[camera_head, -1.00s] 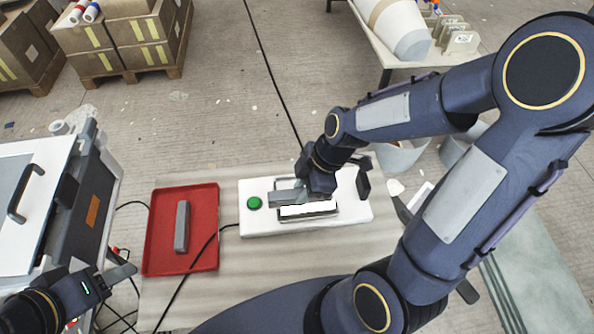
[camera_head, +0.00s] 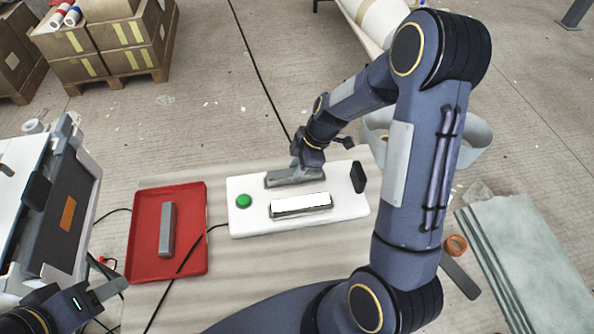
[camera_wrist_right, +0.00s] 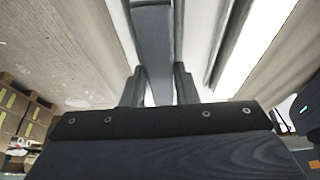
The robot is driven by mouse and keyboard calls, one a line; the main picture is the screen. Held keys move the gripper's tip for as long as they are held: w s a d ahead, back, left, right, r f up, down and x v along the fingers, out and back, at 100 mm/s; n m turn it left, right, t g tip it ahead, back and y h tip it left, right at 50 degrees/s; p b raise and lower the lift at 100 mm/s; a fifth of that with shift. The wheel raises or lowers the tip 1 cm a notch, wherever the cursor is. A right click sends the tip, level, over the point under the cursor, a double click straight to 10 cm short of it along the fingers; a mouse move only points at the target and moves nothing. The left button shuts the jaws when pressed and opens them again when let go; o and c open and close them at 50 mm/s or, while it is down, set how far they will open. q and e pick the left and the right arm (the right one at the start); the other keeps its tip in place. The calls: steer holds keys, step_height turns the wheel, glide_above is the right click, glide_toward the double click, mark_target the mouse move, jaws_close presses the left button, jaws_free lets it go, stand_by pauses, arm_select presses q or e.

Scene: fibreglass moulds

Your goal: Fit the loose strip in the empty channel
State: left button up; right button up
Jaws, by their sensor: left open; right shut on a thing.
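The white base (camera_head: 240,221) carries a green button and two long grey-rimmed places. The front place shows a bright white strip-shaped area (camera_head: 302,204). At the back place lies a grey strip (camera_head: 285,179), gripped by my right gripper (camera_head: 298,168). In the right wrist view the strip (camera_wrist_right: 153,35) runs between the fingers (camera_wrist_right: 158,85). Whether it sits down in the back channel cannot be told. A second grey strip (camera_head: 167,230) lies in the red tray (camera_head: 143,262). My left gripper (camera_head: 112,290) is open and empty at the lower left.
A black upright piece (camera_head: 358,177) stands at the base's right end. A dark cable crosses the table beside the tray. A grey and white case (camera_head: 50,215) stands at the left. Pale sheets (camera_head: 530,260) and an orange ring (camera_head: 456,245) lie at the right.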

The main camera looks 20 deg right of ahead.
steer(key=shift+f, duration=0.45)
steer(key=o, duration=1)
steer(key=shift+r, duration=0.2)
steer(key=shift+r, duration=0.25)
steer(key=v, duration=1.1)
steer(key=s+a+r+m+t, duration=0.2)
steer(key=s+r+m, duration=0.5)
steer(key=s+r, duration=0.15)
steer(key=s+a+m, duration=0.1)
steer(key=s+m, duration=0.2)
steer(key=s, duration=0.1)
steer(key=s+a+m+t, duration=0.1)
steer(key=s+m, duration=0.2)
steer(key=s, duration=0.1)
steer(key=s+a+m+t, duration=0.1)
steer(key=s+a+m, duration=0.1)
steer(key=s+m, duration=0.2)
steer(key=shift+f+h, duration=0.1)
steer(key=shift+h, duration=0.2)
